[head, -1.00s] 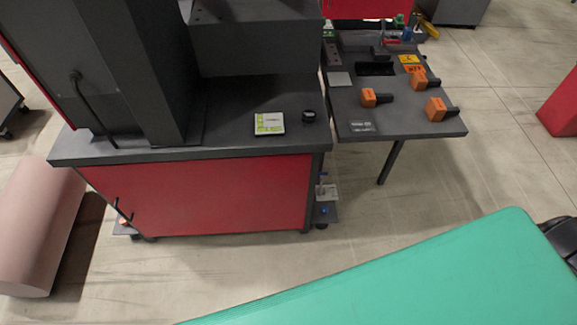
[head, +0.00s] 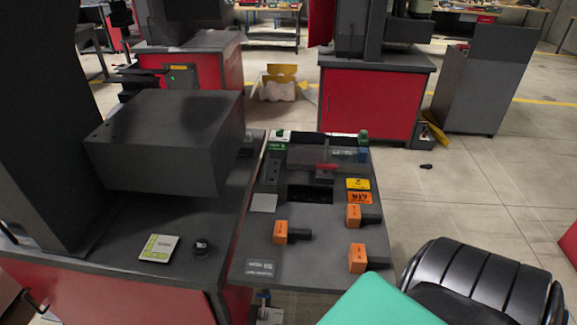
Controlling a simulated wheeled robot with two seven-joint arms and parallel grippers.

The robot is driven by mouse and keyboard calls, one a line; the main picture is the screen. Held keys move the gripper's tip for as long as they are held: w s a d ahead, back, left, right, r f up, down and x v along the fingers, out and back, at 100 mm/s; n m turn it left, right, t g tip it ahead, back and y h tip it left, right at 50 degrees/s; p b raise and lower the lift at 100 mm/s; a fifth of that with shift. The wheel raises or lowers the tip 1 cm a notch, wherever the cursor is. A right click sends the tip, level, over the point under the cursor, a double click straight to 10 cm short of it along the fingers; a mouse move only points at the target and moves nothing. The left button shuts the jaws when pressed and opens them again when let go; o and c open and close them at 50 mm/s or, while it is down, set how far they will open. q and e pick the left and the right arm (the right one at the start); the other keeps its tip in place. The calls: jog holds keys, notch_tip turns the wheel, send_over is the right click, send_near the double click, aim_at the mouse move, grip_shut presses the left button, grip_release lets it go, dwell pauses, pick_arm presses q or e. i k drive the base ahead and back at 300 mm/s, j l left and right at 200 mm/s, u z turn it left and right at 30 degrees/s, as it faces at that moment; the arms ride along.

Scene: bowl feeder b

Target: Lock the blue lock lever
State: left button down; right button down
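A small blue part (head: 363,154) shows at the far right of the dark side table (head: 310,256), beside a green part. It is too small to tell whether it is the blue lock lever or how it is set. A tiny bluish part also shows low beside the cabinet, below the table's front edge, mostly hidden. A red-handled part (head: 327,167) lies across a dark block near the table's back. Neither of my grippers is in view.
Several orange blocks with black handles, one at the table's front right (head: 357,258), stand on the side table. A dark box-shaped housing (head: 165,142) overhangs the left worktop. A teal panel (head: 380,305) and black ribbed object (head: 485,285) fill the lower right.

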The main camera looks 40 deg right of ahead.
aim_at(263, 296)
jog(key=k+l, duration=0.1)
jog(key=l, duration=0.25)
jog(key=k+l, duration=0.15)
jog(key=l, duration=0.2)
jog(key=k+l, duration=0.1)
jog(key=l, duration=0.3)
jog(key=k+l, duration=0.15)
jog(key=l, duration=0.2)
jog(key=k+l, duration=0.1)
jog(key=l, duration=0.25)
jog(key=u, duration=0.05)
